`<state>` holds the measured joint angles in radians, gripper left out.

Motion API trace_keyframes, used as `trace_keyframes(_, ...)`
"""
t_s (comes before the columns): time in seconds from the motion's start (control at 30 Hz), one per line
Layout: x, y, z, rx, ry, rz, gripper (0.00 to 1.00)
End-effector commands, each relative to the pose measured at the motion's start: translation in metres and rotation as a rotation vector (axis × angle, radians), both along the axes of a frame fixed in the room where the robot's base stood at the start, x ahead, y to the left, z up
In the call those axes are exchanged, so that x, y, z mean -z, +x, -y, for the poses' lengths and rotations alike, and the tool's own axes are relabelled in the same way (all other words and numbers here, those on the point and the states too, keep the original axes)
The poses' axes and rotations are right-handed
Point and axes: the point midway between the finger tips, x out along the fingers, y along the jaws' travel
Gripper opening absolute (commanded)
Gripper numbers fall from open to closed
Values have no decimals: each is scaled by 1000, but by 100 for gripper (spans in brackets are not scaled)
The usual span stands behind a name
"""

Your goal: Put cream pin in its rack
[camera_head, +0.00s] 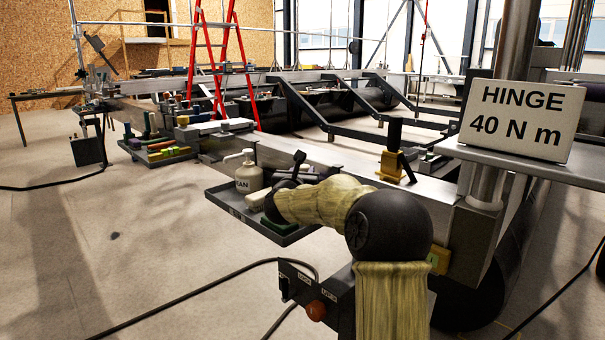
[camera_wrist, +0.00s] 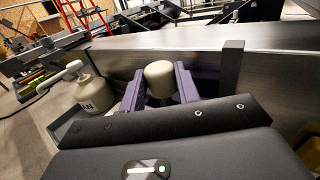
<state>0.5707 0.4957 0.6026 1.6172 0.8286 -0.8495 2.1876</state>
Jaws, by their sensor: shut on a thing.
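The cream pin (camera_wrist: 159,78) is a short pale cylinder with a rounded top. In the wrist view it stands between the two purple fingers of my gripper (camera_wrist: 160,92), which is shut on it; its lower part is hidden. In the head view my gripper (camera_head: 290,174) is over the grey tray, close to the long metal beam, and the pin cannot be made out behind my arm. I cannot tell which thing is the pin's rack.
The grey tray (camera_head: 250,218) holds a cream pump bottle (camera_head: 248,176), also in the wrist view (camera_wrist: 92,94). A yellow block with a black upright (camera_head: 391,167) sits on the metal beam (camera_head: 325,158). Coloured bars (camera_head: 165,149) lie farther left. A hinge sign (camera_head: 521,118) stands right.

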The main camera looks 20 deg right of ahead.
Motion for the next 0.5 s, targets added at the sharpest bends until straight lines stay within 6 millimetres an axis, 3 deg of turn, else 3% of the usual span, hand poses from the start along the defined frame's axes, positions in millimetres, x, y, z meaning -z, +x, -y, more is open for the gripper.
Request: trace_keyframes(0.5, 10, 0, 0, 0, -1, 1, 6)
